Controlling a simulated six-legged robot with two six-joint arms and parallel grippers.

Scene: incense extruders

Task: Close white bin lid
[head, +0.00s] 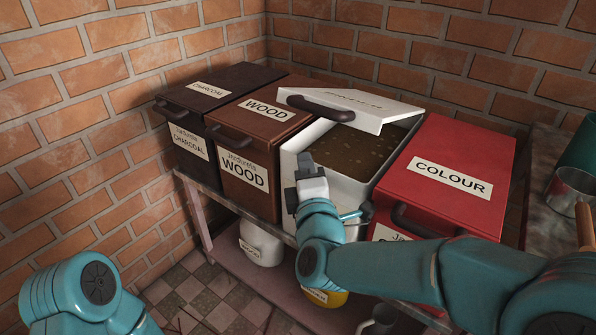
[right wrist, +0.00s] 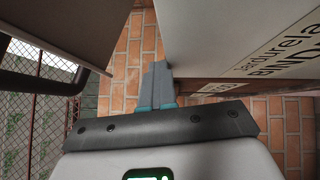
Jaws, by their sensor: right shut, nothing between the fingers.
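The white bin (head: 292,163) stands between the brown WOOD bin and the red COLOUR bin, with dark brown granular contents showing. Its white lid (head: 352,104) is open, tilted up over the back part of the bin, with a dark curved handle (head: 320,108) at its left end. My right gripper (head: 303,172) is at the front of the white bin, below the lid and its handle. In the right wrist view its fingers (right wrist: 158,82) are together and empty, between a pale panel with a dark handle (right wrist: 50,84) and a pale wall. My left gripper is out of view.
The brown WOOD bin (head: 245,125), dark CHARCOAL bin (head: 222,91) and red COLOUR bin (head: 455,160) are closed. Brick walls (head: 115,90) stand behind and left. Pots (head: 262,242) sit on a lower shelf. A metal can (head: 572,188) stands at the right.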

